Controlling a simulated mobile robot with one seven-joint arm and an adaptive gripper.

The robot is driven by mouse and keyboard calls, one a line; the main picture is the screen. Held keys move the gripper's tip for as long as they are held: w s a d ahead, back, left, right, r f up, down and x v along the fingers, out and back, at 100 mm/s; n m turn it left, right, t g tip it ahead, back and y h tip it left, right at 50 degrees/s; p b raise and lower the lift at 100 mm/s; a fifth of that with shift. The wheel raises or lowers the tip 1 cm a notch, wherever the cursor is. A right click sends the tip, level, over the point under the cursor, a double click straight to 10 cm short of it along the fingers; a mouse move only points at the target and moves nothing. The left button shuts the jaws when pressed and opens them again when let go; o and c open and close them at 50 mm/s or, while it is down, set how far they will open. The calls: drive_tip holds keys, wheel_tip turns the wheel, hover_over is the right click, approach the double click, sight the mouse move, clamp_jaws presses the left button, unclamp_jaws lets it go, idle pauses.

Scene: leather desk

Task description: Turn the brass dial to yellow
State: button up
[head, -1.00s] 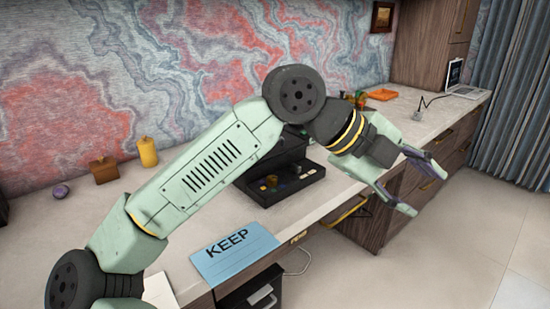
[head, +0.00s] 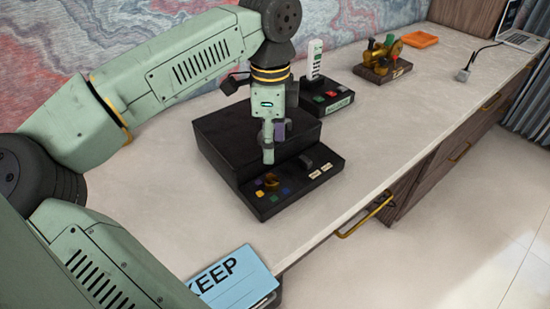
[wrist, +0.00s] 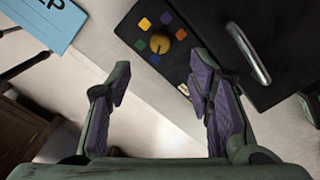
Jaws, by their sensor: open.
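The brass dial (head: 271,181) sits on the low front panel of a black box (head: 240,132). In the wrist view the dial (wrist: 158,43) is a round gold knob ringed by several coloured squares. A yellow-orange square (wrist: 144,24), a purple one (wrist: 167,18), an orange one (wrist: 180,33), a green one (wrist: 140,44) and a blue one (wrist: 155,59) show. I cannot tell which square the dial points at. My gripper (head: 268,155) points down above the panel. In the wrist view my gripper (wrist: 160,78) is open and empty, its purple-padded fingers apart, with the dial beyond their tips.
A silver curved handle (wrist: 247,52) stands on the box beside the dial panel. A blue KEEP card (head: 235,280) lies at the desk's front edge. A keypad with a phone (head: 340,98), a brass device (head: 383,60) and an orange tray (head: 420,40) stand behind.

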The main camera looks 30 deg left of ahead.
sight(272, 180)
wheel_tip(272, 180, down, 11)
drive_tip(key=shift+r+p, duration=0.15)
drive_tip(key=shift+p, duration=1.1)
drive_tip(key=shift+c, duration=0.4)
clamp_jaws()
